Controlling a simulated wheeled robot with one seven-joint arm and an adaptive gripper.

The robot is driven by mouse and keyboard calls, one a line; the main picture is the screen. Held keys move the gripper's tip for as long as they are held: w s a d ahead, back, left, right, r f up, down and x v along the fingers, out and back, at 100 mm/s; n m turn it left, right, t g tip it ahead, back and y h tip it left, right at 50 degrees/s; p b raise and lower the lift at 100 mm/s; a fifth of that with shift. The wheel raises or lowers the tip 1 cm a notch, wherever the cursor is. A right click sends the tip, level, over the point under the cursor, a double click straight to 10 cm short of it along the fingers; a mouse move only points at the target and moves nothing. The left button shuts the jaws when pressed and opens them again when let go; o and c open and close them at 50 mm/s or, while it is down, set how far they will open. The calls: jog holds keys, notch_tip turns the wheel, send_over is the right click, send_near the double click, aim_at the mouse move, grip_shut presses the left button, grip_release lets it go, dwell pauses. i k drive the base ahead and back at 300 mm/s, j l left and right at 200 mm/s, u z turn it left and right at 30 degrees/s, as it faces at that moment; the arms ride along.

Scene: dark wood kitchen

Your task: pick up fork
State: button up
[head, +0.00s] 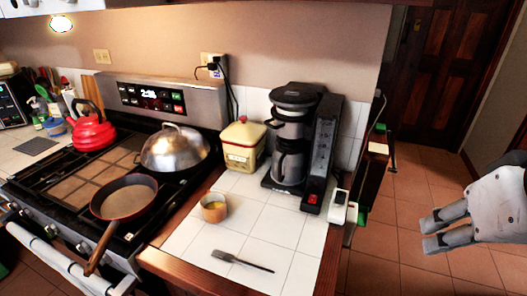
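A dark fork (242,261) lies flat on the white tiled counter (196,252), near its front edge. Its wider end points left and its thin handle points right. My gripper (434,233) is at the right side of the head view, well to the right of the counter and apart from the fork. Its two grey fingers point left with a small gap between them, and nothing shows between them.
A small wooden cup (213,207) stands behind the fork. A coffee maker (292,135), a yellow canister (243,146) and white handsets (341,207) stand farther back. Left is a stove (70,190) with a pan (124,197), whose handle overhangs the front. Floor is clear at right.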

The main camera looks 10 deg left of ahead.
aim_at(228, 258)
jog(key=u, duration=1)
jog(key=z, duration=1.25)
jog(key=k+l+u, duration=0.1)
jog(key=u, duration=0.35)
jog(key=k+l+u, duration=0.1)
jog(key=u, duration=0.35)
jog(key=k+l+u, duration=0.1)
jog(key=u, duration=0.3)
jog(key=i+j+z, duration=0.35)
jog(key=j, duration=0.2)
jog(key=i+j+z, duration=0.2)
jog(key=j+z, duration=0.2)
jog(key=j, duration=0.2)
